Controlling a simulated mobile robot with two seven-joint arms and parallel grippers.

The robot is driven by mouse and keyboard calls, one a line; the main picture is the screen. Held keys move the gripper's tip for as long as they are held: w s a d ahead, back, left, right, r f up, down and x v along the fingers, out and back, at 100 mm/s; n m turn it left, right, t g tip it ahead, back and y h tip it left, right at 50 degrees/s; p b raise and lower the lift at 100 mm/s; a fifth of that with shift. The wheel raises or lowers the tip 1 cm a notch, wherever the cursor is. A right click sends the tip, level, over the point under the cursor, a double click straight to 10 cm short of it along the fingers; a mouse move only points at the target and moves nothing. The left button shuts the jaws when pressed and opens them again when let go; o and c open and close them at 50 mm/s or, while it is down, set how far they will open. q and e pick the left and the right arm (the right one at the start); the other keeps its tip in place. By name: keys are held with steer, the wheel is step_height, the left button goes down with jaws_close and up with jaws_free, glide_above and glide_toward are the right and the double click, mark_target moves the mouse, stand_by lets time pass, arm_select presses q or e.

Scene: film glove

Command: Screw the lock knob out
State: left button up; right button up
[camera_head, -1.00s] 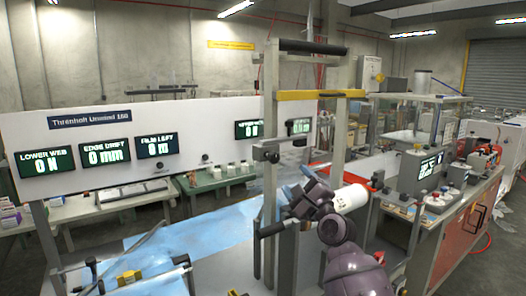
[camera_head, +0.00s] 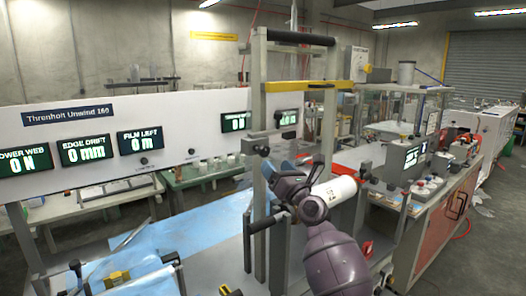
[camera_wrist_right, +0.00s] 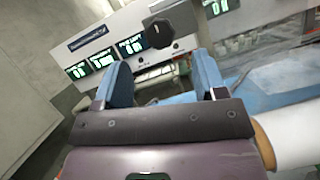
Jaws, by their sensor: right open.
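The dark lock knob (camera_head: 255,146) sits on the front upright of the machine frame. It shows larger in the right wrist view (camera_wrist_right: 170,24), as a black lobed knob beyond my fingers, a little right of the middle of the gap. My right gripper (camera_head: 274,170) is just below and right of the knob in the head view. In the wrist view its two blue fingers (camera_wrist_right: 161,62) stand wide apart with nothing between them. The knob appears apart from the fingertips. My left gripper is in neither view.
A white roll (camera_head: 334,191) lies close beside my right gripper. The grey upright, a yellow crossbar (camera_head: 309,86) and a black handle bar (camera_head: 268,223) surround the gripper. A white display panel (camera_head: 60,120) stands behind on the left, and blue film (camera_head: 175,240) lies below.

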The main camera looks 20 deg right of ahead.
mark_target(266, 153)
steer(key=x, duration=0.8)
steer(key=shift+w, duration=0.1)
steer(key=shift+c, duration=0.5)
